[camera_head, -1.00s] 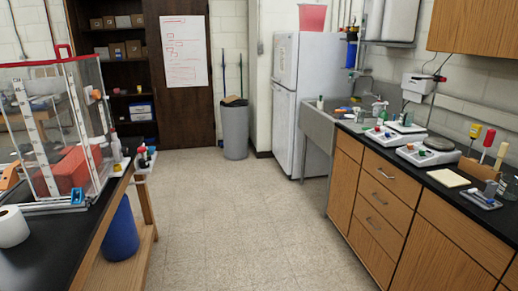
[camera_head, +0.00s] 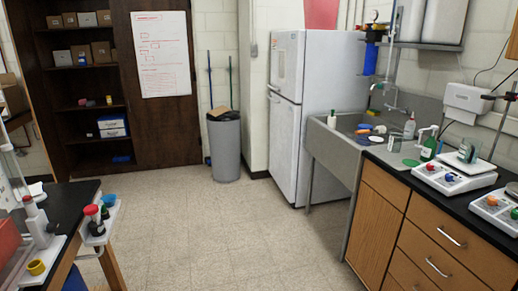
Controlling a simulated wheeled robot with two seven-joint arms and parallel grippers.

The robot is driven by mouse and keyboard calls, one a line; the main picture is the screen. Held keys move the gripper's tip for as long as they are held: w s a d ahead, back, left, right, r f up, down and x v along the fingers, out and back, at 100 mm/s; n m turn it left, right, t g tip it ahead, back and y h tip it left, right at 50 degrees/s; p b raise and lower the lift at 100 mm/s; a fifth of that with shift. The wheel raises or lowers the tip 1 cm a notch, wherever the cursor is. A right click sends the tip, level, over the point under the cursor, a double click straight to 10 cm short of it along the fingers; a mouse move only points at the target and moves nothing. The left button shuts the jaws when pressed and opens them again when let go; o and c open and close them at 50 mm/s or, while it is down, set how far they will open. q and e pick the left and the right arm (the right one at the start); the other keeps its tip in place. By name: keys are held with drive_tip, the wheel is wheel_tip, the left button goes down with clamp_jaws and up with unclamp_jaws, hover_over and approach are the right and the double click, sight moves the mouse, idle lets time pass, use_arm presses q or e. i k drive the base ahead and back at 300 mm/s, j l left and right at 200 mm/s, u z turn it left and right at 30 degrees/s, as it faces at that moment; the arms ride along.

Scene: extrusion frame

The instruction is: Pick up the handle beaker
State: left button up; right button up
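I cannot pick out a handle beaker for certain. A small clear vessel (camera_head: 468,149) stands on the scale-like device at the right counter; I cannot tell whether it has a handle. Neither of my grippers is in view.
The tiled floor (camera_head: 235,235) ahead is clear. The black-topped bench (camera_head: 70,200) with a small rack of red-capped bottles (camera_head: 93,220) is at left. Wooden cabinets (camera_head: 400,215) run along the right. A grey bin (camera_head: 224,148) and white fridge (camera_head: 310,100) stand behind.

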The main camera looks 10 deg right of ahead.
sight(469, 150)
drive_tip(key=i+j+z, duration=0.15)
drive_tip(key=i+z, duration=0.2)
drive_tip(key=i, duration=0.25)
drive_tip(key=i+j+z, duration=0.4)
drive_tip(key=i, duration=0.25)
drive_tip(key=i+j+z, duration=0.35)
drive_tip(key=i, duration=0.2)
